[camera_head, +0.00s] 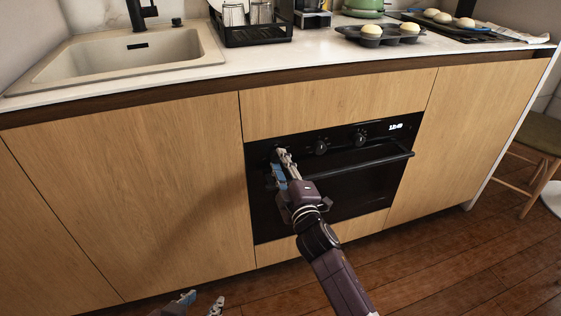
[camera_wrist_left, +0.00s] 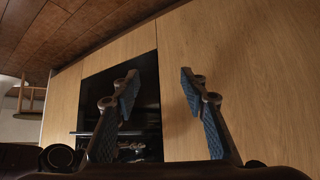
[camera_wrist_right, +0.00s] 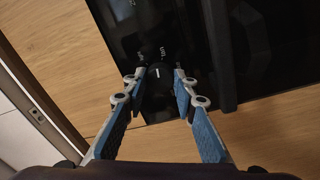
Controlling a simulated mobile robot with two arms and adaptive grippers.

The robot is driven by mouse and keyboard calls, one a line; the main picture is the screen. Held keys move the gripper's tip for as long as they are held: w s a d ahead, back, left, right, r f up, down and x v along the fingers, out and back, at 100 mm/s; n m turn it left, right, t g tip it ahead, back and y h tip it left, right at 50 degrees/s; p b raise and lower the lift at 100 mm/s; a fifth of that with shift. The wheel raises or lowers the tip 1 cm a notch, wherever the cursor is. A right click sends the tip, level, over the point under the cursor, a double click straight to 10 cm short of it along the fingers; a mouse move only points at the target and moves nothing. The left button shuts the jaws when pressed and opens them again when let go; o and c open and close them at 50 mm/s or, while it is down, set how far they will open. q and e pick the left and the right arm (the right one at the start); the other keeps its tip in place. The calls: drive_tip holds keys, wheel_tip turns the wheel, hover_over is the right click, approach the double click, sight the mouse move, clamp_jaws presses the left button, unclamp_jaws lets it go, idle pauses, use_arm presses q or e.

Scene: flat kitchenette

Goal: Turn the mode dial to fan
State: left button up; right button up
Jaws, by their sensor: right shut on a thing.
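The black oven (camera_head: 352,185) has a row of dials along its top panel. The middle dial (camera_head: 321,147) and the right dial (camera_head: 360,138) show clearly in the head view. My right gripper (camera_head: 280,156) is at the leftmost dial and hides most of it there. In the right wrist view that dial (camera_wrist_right: 158,76) sits between the two fingertips, with a white pointer line on its face. My right gripper is shut on this dial. My left gripper (camera_head: 203,300) is open and empty, low in front of the cabinets.
The oven's handle bar (camera_head: 365,163) runs below the dials, right of my right gripper. Wooden cabinet fronts (camera_head: 140,190) flank the oven. The counter above holds a sink (camera_head: 125,56), a dish rack (camera_head: 258,38) and a muffin tin (camera_head: 382,36). A stool (camera_head: 540,135) stands far right.

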use_arm(q)
drive_tip(key=s+a+f+g+y+p, duration=0.1)
drive_tip(key=s+f+g, duration=0.3)
drive_tip(key=s, duration=0.4)
drive_tip(key=shift+a, duration=0.85)
use_arm(e)
drive_tip(key=m, duration=0.4)
drive_tip(key=shift+f, duration=0.15)
use_arm(q)
drive_tip(key=shift+f, duration=0.1)
use_arm(e)
drive_tip(key=o, duration=1.2)
drive_tip(key=shift+c, duration=0.2)
drive_tip(key=v, duration=1.2)
drive_tip(key=shift+a, duration=0.1)
